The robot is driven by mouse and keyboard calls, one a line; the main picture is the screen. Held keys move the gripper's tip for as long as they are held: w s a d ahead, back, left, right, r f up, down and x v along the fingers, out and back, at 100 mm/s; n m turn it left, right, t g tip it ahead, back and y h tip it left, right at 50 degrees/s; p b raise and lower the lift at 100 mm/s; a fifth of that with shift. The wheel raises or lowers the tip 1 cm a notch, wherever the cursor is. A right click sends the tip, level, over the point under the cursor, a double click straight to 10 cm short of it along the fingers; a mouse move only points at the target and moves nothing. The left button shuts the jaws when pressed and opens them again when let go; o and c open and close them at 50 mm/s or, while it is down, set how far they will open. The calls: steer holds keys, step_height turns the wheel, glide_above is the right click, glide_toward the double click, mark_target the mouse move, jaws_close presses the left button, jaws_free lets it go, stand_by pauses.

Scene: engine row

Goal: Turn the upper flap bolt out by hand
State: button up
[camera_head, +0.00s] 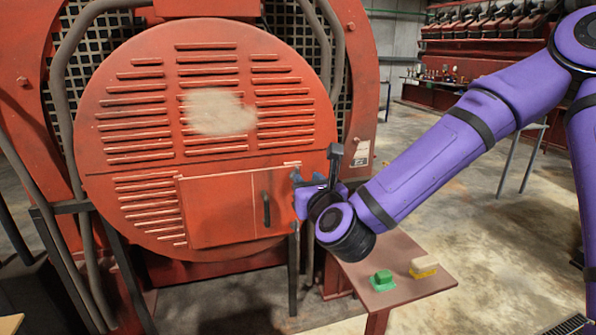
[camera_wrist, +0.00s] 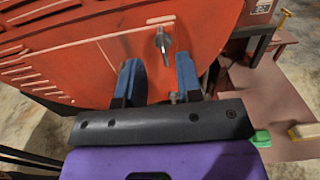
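The upper flap bolt (camera_wrist: 163,42) is a grey wing-shaped bolt on the red round cover (camera_head: 110,100), near the flap's top right corner. In the wrist view it stands just beyond my fingertips, between their lines and nearer the right finger; I see no contact. My gripper (camera_wrist: 157,62) is open and empty, its two blue fingers apart. In the head view my gripper (camera_head: 299,184) is at the right edge of the flap (camera_head: 225,208) and hides the upper bolt. The flap is shut and has a dark upright handle (camera_head: 266,210).
A small reddish table (camera_head: 405,262) stands below my wrist at the right, bearing a green piece (camera_head: 383,278) and a yellow and cream block (camera_head: 424,267). Pipes and a frame surround the cover. The concrete floor at the right is partly open.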

mark_target(298, 170)
steer(key=x, duration=0.7)
steer(key=shift+w+f, duration=0.1)
steer(key=shift+w, duration=0.05)
jaws_close()
